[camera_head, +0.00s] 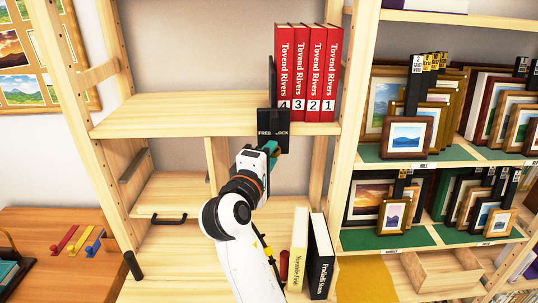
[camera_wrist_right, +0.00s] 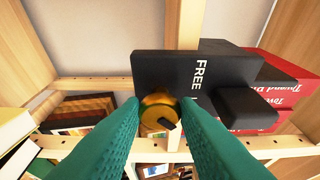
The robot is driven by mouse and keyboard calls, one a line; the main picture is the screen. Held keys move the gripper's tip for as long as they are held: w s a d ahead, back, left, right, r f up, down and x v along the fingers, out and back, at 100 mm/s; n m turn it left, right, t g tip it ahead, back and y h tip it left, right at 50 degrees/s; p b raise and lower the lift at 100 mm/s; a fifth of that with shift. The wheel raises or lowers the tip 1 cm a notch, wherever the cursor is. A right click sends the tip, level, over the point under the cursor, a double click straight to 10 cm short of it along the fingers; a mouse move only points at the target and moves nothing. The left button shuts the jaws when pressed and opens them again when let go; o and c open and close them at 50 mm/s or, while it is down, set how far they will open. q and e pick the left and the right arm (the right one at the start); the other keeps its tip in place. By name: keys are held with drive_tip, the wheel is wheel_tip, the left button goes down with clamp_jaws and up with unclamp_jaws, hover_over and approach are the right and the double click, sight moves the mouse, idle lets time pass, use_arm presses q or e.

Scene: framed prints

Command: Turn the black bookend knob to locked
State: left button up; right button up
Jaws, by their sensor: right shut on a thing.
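The black bookend (camera_head: 272,117) stands on the upper shelf at the left end of the red books (camera_head: 308,75). Its front plate reads FREE on the left and LOCK on the right in the head view. In the right wrist view the black plate (camera_wrist_right: 165,75) shows FREE, with the other word mostly hidden. The round brass knob (camera_wrist_right: 154,113) has a dark mark at its lower right. My right gripper (camera_head: 272,148) has its green fingers on both sides of the knob and is shut on it; its fingers (camera_wrist_right: 161,112) also show in the wrist view. My left gripper is out of view.
The red books stand upright, numbered 4, 3, 2, 1 from the left. A cream book (camera_head: 299,250) and a black book (camera_head: 320,257) stand below, right of my arm. Framed prints (camera_head: 408,137) fill the right shelves. The upper shelf's left part is clear.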

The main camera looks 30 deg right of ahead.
idle(0.5)
drive_tip(key=o, duration=1)
drive_tip(key=shift+c, duration=0.2)
